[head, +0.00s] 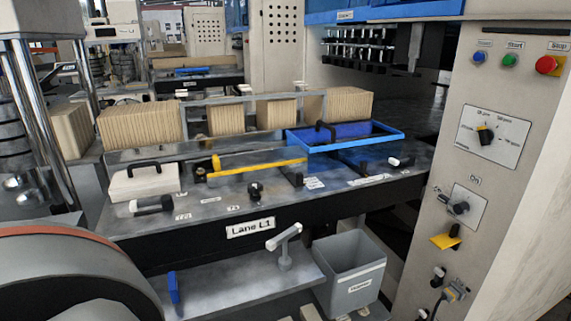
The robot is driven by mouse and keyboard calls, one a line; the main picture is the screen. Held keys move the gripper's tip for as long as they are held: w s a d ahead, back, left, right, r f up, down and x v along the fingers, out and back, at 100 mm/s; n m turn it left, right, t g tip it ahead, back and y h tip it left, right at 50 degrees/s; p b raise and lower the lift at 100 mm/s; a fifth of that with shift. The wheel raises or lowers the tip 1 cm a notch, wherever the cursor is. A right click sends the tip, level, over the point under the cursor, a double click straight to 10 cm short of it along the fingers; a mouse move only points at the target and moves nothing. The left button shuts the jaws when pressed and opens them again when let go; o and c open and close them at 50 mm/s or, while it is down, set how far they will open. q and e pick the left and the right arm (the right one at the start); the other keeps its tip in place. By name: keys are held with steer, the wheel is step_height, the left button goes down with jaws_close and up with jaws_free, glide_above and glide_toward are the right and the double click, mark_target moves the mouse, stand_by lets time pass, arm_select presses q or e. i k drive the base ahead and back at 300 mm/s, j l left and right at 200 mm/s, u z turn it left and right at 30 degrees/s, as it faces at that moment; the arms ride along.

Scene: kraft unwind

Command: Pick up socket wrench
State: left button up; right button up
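I cannot make out for certain which item is the socket wrench. A grey T-shaped tool (284,245) stands upright at the lower shelf in front of the lane bench, its crossbar tilted up to the right. A short tool with a black grip and a pale end (152,206) lies at the bench's front left. A small dark knob-like piece (256,191) stands near the bench's middle. Neither of my grippers shows in the head view.
The bench labelled Lane L1 (251,228) bears a white case (144,184), a yellow bar (258,167) and a blue tray (382,140). A grey bin (349,278) stands below right. A control panel (492,139) borders the right. A large round grey body fills the lower left.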

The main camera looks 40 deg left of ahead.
mark_target(284, 262)
steer(key=u, duration=1.85)
